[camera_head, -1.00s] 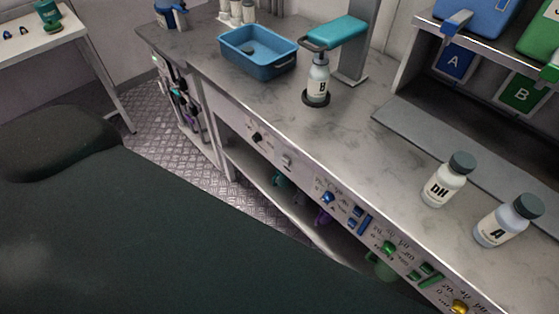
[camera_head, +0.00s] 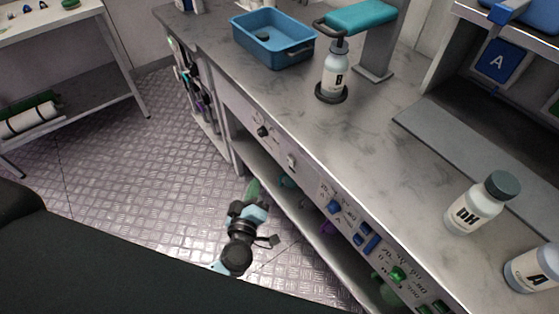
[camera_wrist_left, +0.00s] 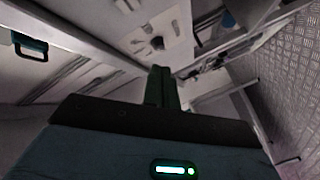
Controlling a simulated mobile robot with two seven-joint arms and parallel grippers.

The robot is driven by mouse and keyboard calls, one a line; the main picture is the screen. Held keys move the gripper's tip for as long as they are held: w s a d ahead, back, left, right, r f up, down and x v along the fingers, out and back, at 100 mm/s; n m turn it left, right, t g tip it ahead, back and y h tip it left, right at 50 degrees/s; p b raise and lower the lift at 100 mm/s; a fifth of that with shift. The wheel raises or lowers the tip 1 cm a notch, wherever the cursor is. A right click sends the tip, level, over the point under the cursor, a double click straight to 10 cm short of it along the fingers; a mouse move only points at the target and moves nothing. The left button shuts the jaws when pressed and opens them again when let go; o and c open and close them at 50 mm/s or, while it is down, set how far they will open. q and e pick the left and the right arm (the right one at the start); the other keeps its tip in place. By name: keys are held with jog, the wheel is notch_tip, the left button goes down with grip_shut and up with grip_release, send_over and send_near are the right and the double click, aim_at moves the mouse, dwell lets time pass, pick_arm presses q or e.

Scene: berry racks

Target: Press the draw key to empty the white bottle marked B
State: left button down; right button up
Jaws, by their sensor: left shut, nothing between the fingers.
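The white bottle marked B (camera_head: 334,77) stands upright on a round black pad (camera_head: 331,97), under the teal head (camera_head: 362,17) of a stand on the counter. The counter's front panel carries blue keys (camera_head: 363,235), a green key (camera_head: 397,272), a black knob (camera_head: 262,131) and a small switch (camera_head: 291,160). The labels are too small to read, so I cannot tell which is the draw key. My left gripper (camera_head: 253,189) is shut and empty, left of the panel and apart from it. Its closed fingers show in the left wrist view (camera_wrist_left: 160,84). My right gripper is out of view.
A bottle marked pH (camera_head: 474,211) and a bottle marked A (camera_head: 535,268) stand on the counter at right. A blue tub (camera_head: 270,48) stands at the back. A low shelf (camera_head: 262,167) lies under the panel. The floor (camera_head: 150,190) at left is clear.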

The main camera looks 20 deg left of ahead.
aim_at(291, 161)
pick_arm(q)
jog(key=shift+w+a, duration=0.1)
jog(key=shift+a, duration=0.05)
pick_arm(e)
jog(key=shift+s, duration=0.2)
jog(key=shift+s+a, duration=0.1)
pick_arm(q)
jog(key=w+d+b, duration=0.2)
jog(key=w+d, duration=0.3)
jog(key=w, duration=0.2)
jog(key=shift+d, duration=0.25)
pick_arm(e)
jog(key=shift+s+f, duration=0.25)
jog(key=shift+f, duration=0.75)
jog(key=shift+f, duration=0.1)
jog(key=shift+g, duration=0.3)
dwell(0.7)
